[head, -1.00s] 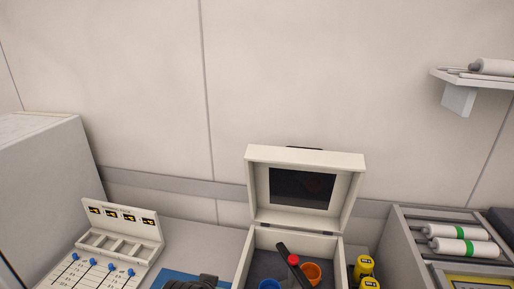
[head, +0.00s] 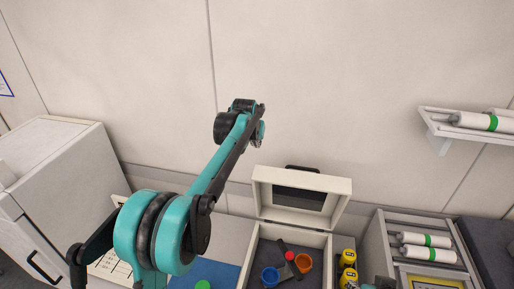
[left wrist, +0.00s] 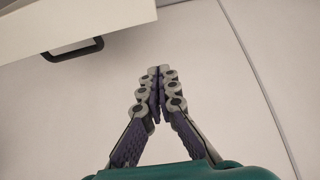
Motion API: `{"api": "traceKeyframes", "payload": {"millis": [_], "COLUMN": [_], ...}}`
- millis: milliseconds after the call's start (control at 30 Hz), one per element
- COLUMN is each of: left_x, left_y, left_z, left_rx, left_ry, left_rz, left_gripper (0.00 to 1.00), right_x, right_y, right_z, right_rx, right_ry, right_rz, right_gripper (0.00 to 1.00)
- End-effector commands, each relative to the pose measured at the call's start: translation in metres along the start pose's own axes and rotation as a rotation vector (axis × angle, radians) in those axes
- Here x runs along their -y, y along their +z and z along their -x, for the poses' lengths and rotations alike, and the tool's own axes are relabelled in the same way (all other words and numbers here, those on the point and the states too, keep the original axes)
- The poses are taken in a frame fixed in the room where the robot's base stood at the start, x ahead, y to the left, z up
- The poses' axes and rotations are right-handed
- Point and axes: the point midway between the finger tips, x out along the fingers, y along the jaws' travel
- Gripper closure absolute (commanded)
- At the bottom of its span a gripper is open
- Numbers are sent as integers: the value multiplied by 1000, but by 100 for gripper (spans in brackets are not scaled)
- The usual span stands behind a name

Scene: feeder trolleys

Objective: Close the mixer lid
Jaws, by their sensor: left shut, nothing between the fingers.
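The mixer is a cream-white box (head: 248,270) at the bottom middle of the head view. Its lid (head: 343,193) stands open, tilted up at the back, with a dark window and a black handle (head: 302,168) on its top edge. My left gripper (head: 259,112) is raised above and to the left of the lid, apart from it. In the left wrist view the gripper (left wrist: 157,75) is shut with its fingertips together and empty. The lid's edge (left wrist: 80,20) and its dark handle (left wrist: 75,48) appear at upper left there. My right gripper does not show.
Inside the mixer are a blue cup (head: 270,276), an orange cup (head: 303,263) and a red-tipped dark piece (head: 289,256). Yellow bottles (head: 348,259) stand to its right. A rack with white rolls (head: 425,240) is further right, and a grey-white cabinet (head: 60,180) is at left.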

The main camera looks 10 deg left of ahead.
Motion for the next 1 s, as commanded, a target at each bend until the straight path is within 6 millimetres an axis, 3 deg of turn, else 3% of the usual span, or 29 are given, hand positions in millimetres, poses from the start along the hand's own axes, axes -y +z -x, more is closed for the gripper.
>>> {"api": "traceKeyframes", "payload": {"millis": [167,600,800,1000], "left_x": [0,0,0,0], "left_y": [-1,-1,25,37], "left_z": [-18,-101,-90,-87], "left_rx": [0,0,0,0], "left_ry": [0,0,0,0], "left_rz": [0,0,0,0], "left_gripper": [100,100,100,100], "right_x": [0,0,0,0], "right_y": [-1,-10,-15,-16], "right_z": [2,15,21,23], "right_rx": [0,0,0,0], "right_ry": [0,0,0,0], "right_rz": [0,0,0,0], "right_gripper": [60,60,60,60]}}
